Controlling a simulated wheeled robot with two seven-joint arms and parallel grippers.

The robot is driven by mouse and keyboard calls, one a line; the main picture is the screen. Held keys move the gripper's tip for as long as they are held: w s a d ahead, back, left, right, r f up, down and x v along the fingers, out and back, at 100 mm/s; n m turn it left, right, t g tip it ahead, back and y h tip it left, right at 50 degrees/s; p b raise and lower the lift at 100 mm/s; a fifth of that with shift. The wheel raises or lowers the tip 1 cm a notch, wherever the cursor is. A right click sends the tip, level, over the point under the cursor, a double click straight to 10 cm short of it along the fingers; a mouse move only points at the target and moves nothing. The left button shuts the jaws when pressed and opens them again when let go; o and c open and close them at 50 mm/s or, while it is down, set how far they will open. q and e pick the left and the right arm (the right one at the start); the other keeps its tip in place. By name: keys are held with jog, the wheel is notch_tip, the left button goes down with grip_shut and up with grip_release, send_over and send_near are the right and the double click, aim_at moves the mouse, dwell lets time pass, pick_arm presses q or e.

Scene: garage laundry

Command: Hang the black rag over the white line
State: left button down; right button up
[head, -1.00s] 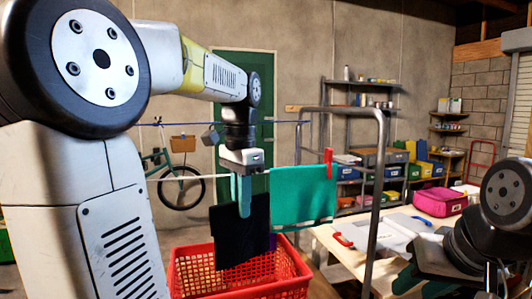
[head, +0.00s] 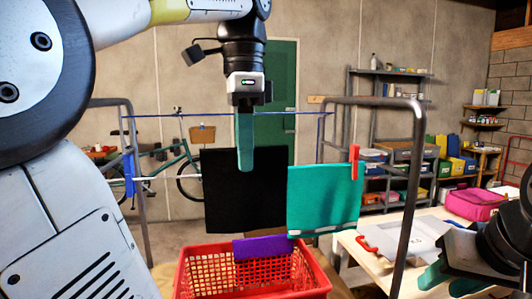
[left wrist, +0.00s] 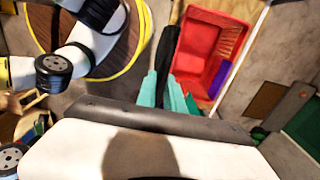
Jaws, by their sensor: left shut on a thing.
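The black rag (head: 245,205) hangs flat and broad from my left gripper (head: 246,150), which is shut on its upper part. The rag also shows edge-on between the teal fingers in the left wrist view (left wrist: 168,50). The white line (head: 160,178) shows left of the rag and is hidden behind it; I cannot tell whether they touch. A teal cloth (head: 325,200) hangs on the line to the right, with a red clip (head: 354,162) on top. My right gripper (head: 436,280) is low at the right; its opening is unclear.
A red basket (head: 250,285) stands below the rag, with a purple cloth (head: 265,247) over its rim. Grey rack posts (head: 408,200) stand on both sides. A blue line (head: 215,115) runs behind. A wooden table (head: 440,212) with a pink bag (head: 475,204) is at right.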

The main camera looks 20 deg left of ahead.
pick_arm(q)
jog(key=shift+w+a+f, duration=0.1)
jog(key=shift+w+a, duration=1.25)
jog(key=shift+w, duration=0.8)
jog(key=shift+w+a, duration=1.3)
jog(key=shift+w, duration=0.9)
jog(key=shift+w+a+f, duration=0.1)
jog(key=shift+w+a, duration=1.25)
jog(key=shift+w, duration=0.8)
jog(key=shift+f, duration=3.8)
